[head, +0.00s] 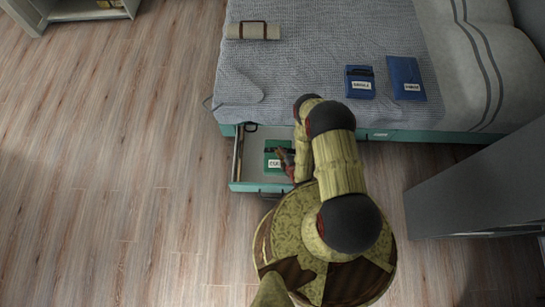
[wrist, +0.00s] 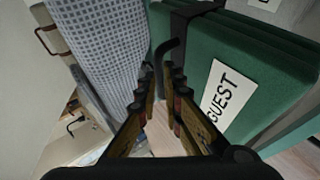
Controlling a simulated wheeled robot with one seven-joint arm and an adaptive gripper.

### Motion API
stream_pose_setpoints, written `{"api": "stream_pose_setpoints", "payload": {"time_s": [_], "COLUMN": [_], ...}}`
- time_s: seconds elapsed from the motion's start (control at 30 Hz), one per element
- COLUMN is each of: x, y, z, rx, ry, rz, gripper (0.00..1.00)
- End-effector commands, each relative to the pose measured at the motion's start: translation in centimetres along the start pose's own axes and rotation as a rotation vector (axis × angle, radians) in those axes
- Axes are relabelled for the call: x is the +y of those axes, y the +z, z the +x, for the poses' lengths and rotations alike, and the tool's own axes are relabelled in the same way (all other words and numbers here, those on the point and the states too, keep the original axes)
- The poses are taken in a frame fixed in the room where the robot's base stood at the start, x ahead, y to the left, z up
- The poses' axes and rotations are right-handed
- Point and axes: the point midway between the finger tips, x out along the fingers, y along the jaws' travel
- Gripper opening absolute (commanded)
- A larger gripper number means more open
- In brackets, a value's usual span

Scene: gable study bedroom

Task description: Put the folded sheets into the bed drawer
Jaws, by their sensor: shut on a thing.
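The green folded sheets (head: 270,149), with a white label and a dark strap, show inside the outline of the open bed drawer (head: 236,186) in the head view. In the wrist view the green sheets (wrist: 250,55) are close up, and the label reads GUEST. My gripper (head: 287,160) is at their right side, partly hidden by my arm. In the wrist view my gripper (wrist: 162,90) is shut on the black strap handle of the sheets. I cannot tell whether the sheets rest on the drawer floor or hang just above it.
On the bed (head: 310,50) lie a beige roll with brown straps (head: 253,30), a strapped blue bundle (head: 360,76) and a flat blue item (head: 406,72). A grey cabinet (head: 475,185) stands at right. An open shelf unit (head: 85,10) is at top left. The wooden floor (head: 110,190) at left is clear.

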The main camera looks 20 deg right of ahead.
Motion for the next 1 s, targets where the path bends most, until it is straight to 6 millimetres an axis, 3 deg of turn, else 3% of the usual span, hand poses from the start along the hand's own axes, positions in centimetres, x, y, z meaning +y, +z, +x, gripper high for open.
{"api": "stream_pose_setpoints", "payload": {"time_s": [0.1, 0.27, 0.7, 1.0], "x": [-1.4, -2.1, -3.3, -5.6], "y": [0.2, -0.3, -5.1, -6.2], "z": [-0.2, 0.6, 9.0, 13.4], "rx": [0.003, 0.006, 0.007, 0.004], "ry": [0.004, 0.005, 0.004, 0.004], "rz": [0.002, 0.0, 0.001, 0.003], "gripper": [0.0, 0.0, 0.0, 0.0]}}
